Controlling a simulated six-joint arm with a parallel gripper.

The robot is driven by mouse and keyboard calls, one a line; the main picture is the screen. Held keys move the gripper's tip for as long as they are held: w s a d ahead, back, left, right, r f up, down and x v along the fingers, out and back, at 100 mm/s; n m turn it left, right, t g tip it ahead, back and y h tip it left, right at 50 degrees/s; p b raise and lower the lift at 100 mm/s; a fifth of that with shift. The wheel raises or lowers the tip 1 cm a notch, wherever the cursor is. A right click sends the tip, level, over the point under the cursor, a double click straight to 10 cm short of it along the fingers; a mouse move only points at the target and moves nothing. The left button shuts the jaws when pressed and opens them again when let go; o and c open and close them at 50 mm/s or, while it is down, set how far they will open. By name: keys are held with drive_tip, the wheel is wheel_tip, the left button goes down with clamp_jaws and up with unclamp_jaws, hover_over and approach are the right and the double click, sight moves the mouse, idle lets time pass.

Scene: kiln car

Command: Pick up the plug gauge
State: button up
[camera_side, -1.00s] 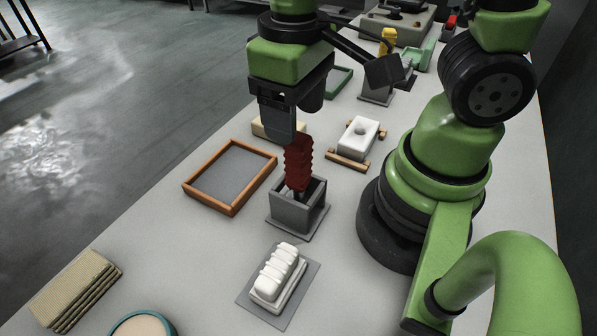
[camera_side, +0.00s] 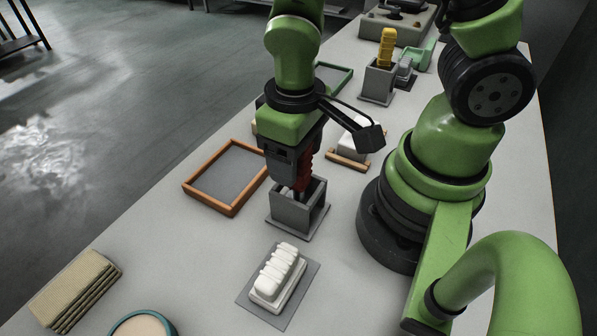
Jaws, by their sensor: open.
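A red ribbed handle (camera_side: 305,165) stands upright in an open grey holder (camera_side: 312,212) near the middle of the table. A similar yellow handle (camera_side: 387,46) stands in a second grey holder (camera_side: 377,84) farther back. I cannot tell for sure which one is the plug gauge. My gripper (camera_side: 297,185) points down at the red handle, low over the grey holder. Its jaws are open and hide much of the handle. I cannot tell whether a finger touches it.
An orange-framed tray (camera_side: 205,207) lies left of the holder. A white ribbed block (camera_side: 279,272) sits on a grey plate in front. A white block on wooden rails (camera_side: 347,160) stands behind right, partly hidden by my arm. Stacked tan slabs (camera_side: 75,292) lie front left.

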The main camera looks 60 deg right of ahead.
drive_tip(key=c, duration=1.1)
drive_tip(key=shift+o, duration=0.2)
wheel_tip(320, 180, up, 9)
drive_tip(key=shift+w+f, duration=0.1)
drive_tip(key=shift+r, duration=0.35)
drive_tip(key=shift+d+r, duration=0.2)
drive_tip(key=shift+d, duration=0.05)
drive_tip(key=s+d+m, duration=0.3)
drive_tip(key=d+m, duration=0.9)
drive_tip(key=d, duration=0.9)
drive_tip(key=shift+d+r, duration=0.3)
drive_tip(key=shift+d, duration=0.1)
